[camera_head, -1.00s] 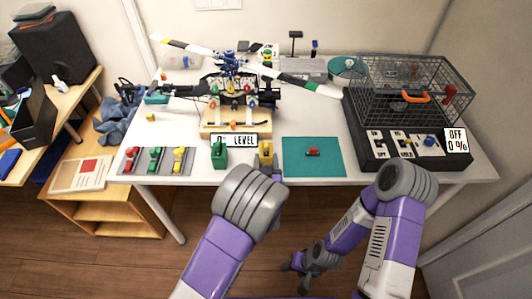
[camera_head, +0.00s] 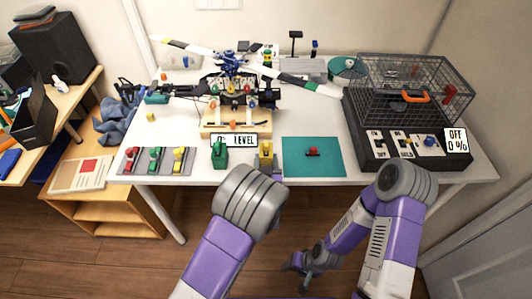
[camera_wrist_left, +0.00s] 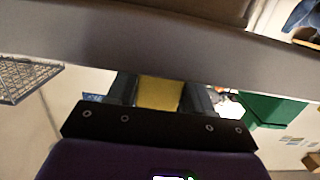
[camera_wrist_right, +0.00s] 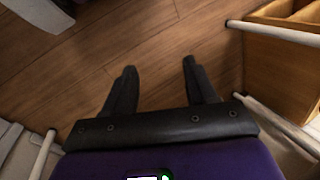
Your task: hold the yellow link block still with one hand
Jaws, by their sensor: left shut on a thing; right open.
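The yellow link block (camera_head: 266,151) stands at the front edge of the white table, right of a green block (camera_head: 219,152). My left gripper (camera_head: 268,170) is at the yellow block, mostly hidden behind my own wrist in the head view. In the left wrist view the yellow block (camera_wrist_left: 159,94) sits between the two fingers, and the gripper is shut on it. My right gripper (camera_wrist_right: 155,80) is open and empty, with only floor between its fingers in the right wrist view. It hangs low in front of the table (camera_head: 300,278).
A teal mat (camera_head: 325,168) with a small red piece (camera_head: 312,152) lies right of the yellow block. A tray (camera_head: 122,168) of red, green and yellow links lies left. A rotor rig (camera_head: 235,85) stands behind. A wire cage (camera_head: 420,80) stands at right.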

